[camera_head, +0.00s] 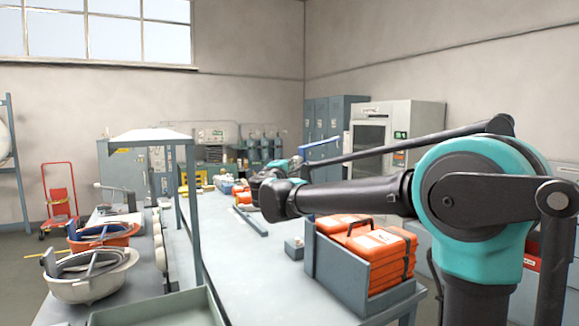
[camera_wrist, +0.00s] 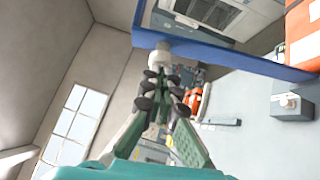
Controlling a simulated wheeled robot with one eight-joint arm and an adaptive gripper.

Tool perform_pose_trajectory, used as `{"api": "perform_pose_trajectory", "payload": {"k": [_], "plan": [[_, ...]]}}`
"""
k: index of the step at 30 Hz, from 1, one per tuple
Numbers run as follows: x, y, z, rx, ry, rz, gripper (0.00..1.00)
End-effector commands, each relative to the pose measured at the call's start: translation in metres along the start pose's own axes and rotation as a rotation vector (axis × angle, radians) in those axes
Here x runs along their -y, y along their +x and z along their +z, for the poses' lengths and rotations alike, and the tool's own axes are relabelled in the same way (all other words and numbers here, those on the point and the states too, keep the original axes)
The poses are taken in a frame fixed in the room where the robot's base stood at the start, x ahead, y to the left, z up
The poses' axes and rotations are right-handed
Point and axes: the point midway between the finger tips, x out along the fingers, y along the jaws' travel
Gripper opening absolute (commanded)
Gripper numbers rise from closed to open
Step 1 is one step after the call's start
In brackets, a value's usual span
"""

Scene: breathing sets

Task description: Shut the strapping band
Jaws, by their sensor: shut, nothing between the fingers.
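A blue bar (camera_wrist: 225,56), which looks like the strapping band, crosses the wrist view from upper left to right. In the head view a blue bar (camera_head: 322,143) stands raised above and behind the grey crate (camera_head: 335,268) of orange cases (camera_head: 380,262). My gripper (camera_wrist: 162,72) is shut and empty, its tips at a pale rounded piece (camera_wrist: 163,55) close to the bar's left part. I cannot tell whether they touch. In the head view my arm hides part of the area between bar and crate, and the fingers do not show clearly.
A small grey box (camera_head: 294,248) sits on the table (camera_head: 240,290) left of the crate. A grey frame (camera_head: 190,215) stands farther left, with helmets (camera_head: 92,275) beyond. A cabinet (camera_head: 398,125) and lockers (camera_head: 333,120) stand behind. The table's middle is mostly clear.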

Motion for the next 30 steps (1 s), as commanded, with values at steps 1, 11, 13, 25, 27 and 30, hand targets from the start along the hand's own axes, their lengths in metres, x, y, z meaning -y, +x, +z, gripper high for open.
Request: {"api": "perform_pose_trajectory", "payload": {"k": [1,11,13,25,27,30], "plan": [[-0.001,0.002,0.002,0.001,0.005,-0.005,0.00],[-0.008,0.031,0.033,0.005,0.116,-0.116,0.00],[-0.009,0.042,0.044,0.006,0.157,-0.156,0.00],[0.005,0.105,0.106,0.005,0.402,-0.398,0.00],[0.010,0.114,0.116,0.006,0.440,-0.435,0.00],[0.017,0.127,0.129,0.006,0.491,-0.487,0.00]]}}
